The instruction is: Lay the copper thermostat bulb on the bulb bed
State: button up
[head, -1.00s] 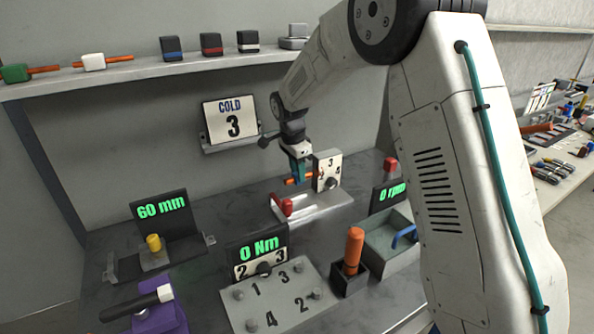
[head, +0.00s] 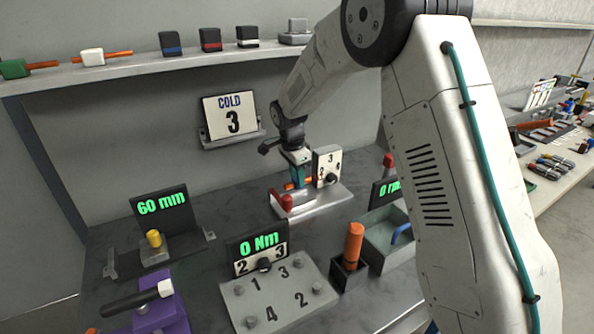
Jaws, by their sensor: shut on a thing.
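My gripper (head: 297,166) is shut on the copper thermostat bulb (head: 291,186), a copper-orange rod with a teal-blue block. It holds the bulb low over the bulb bed (head: 322,203), a light grey plate with a red clamp-like part (head: 283,202) at its left front. An upright white dial panel (head: 326,164) with numbers and a dark knob stands at the right rear of the bed, just right of the bulb. The jaws partly hide the bulb. I cannot tell whether the bulb touches the bed.
A "COLD 3" sign (head: 232,114) is on the wall behind. A shelf (head: 150,66) above holds green and white blocks with copper rods, and several dark blocks. In front are a torque plate (head: 278,298), an orange-handled tool (head: 354,243) and a grey-green tray (head: 378,249).

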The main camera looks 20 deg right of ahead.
jog(key=shift+f, duration=0.45)
jog(key=shift+f, duration=0.1)
jog(key=shift+f, duration=2.2)
jog(key=o, duration=1.1)
jog(key=shift+o, duration=0.2)
